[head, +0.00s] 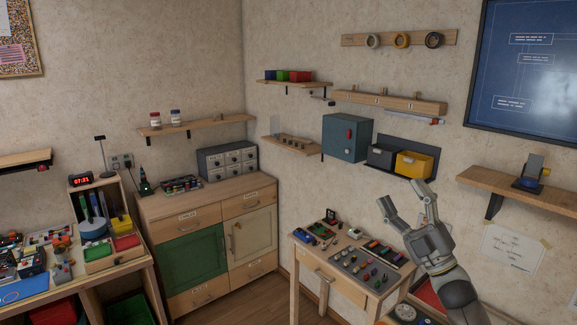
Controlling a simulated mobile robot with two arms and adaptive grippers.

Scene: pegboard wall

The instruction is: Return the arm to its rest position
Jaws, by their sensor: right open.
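My right arm comes in from the lower right of the head view. Its gripper (406,197) points up, with the two fingers spread and nothing between them. It is in front of the wall, to the right of and partly over the small wooden table (318,283). My left gripper is not in the view.
The small table carries several small tools and parts on a grey mat (352,268). Above are a yellow bin (413,165), a blue-grey cabinet (347,138) and a shelf (520,186) holding a dark device. A wooden cabinet (205,210) stands left, with floor between.

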